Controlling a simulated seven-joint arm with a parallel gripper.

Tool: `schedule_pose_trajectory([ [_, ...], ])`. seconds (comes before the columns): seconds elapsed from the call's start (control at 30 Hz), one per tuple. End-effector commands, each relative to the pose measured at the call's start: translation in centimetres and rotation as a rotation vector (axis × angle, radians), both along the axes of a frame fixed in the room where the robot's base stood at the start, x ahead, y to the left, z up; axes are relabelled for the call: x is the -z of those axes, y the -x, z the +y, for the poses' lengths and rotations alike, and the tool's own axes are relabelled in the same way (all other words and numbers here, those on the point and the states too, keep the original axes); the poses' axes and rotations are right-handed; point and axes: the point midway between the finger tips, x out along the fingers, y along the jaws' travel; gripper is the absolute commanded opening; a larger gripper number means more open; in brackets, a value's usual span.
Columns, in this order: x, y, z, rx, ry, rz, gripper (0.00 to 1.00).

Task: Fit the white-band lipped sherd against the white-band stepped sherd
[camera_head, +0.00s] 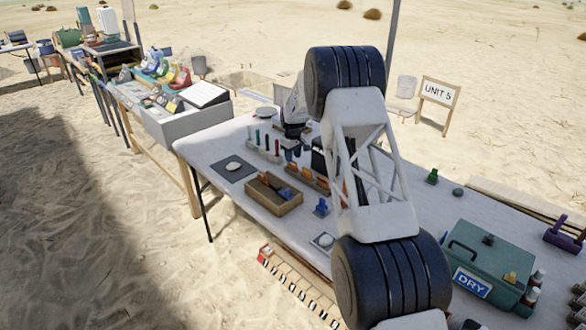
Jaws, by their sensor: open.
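My gripper (291,152) is small and dark in this view, over the far part of the white table, partly behind my arm. It is open, with its fingers pointing down near a row of upright coloured tools. A small pale piece (234,166) lies on a dark square mat (222,174) to the left of the gripper. Another pale piece (325,240) lies on a small pad near the table's front edge, beside my arm. I cannot make out white bands, lips or steps, so I cannot tell which piece is which sherd. My arm hides the table's middle.
A wooden tray (262,204) with blue and orange items stands between the mat and my arm. A blue clamp-like item (321,207) is right of it. A green "DRY" box (500,255) stands at right.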

Motion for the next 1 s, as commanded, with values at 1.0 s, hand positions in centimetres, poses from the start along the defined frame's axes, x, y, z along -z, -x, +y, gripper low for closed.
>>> schedule_pose_trajectory([
  [1.0,3.6,0.0,-0.1,0.0,0.0,0.0,0.36],
])
